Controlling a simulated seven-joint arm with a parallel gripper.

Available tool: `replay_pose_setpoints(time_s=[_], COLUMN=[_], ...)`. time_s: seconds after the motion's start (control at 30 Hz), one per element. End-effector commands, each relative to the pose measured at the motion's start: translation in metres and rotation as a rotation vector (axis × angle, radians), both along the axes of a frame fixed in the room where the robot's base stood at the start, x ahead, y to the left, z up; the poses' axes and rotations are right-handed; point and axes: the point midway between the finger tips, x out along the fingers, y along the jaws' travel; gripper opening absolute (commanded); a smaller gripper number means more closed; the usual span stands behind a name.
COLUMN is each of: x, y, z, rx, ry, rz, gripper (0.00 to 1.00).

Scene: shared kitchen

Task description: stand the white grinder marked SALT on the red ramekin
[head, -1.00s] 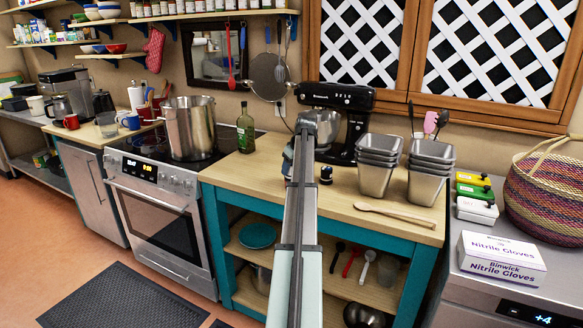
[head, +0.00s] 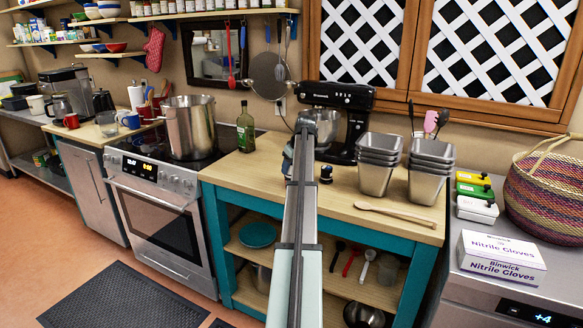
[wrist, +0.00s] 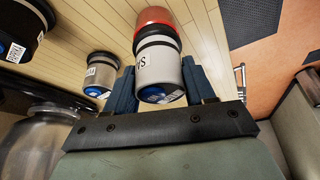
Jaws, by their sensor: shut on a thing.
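In the wrist view the white grinder (wrist: 160,66) has dark letters on its side, of which an S and an A show, and a blue cap at its near end. My gripper (wrist: 160,88) has its blue fingers on both sides of it and is shut on it. The red ramekin (wrist: 153,16) shows just beyond the grinder's far end, in line with it and partly covered by it. I cannot tell whether the two touch. In the head view my arm hides the grinder and the ramekin; only a bit of blue finger shows beside the arm, over the wooden counter.
A pale grinder with a blue cap (wrist: 100,73) and a black labelled one (wrist: 22,28) stand close by. The mixer (head: 340,112) with its steel bowl is behind. Stacked steel pans (head: 377,165) and a wooden spoon (head: 395,213) lie to the right, a green bottle (head: 245,133) left.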

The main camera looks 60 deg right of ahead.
Motion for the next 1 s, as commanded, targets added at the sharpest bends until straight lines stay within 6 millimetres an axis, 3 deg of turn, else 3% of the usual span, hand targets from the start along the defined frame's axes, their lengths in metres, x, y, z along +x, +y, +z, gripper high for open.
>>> replay_pose_setpoints(time_s=[0.77,0.8,0.9,1.0], x=[0.000,0.000,0.000,0.000], y=[0.000,0.000,0.000,0.000], z=[-0.011,-0.011,-0.011,-0.011], rx=[-0.001,-0.001,-0.001,0.000], ry=[-0.001,-0.001,-0.001,-0.001], rz=[0.000,0.000,0.000,0.000], gripper=[0.11,0.55,0.64,0.65])
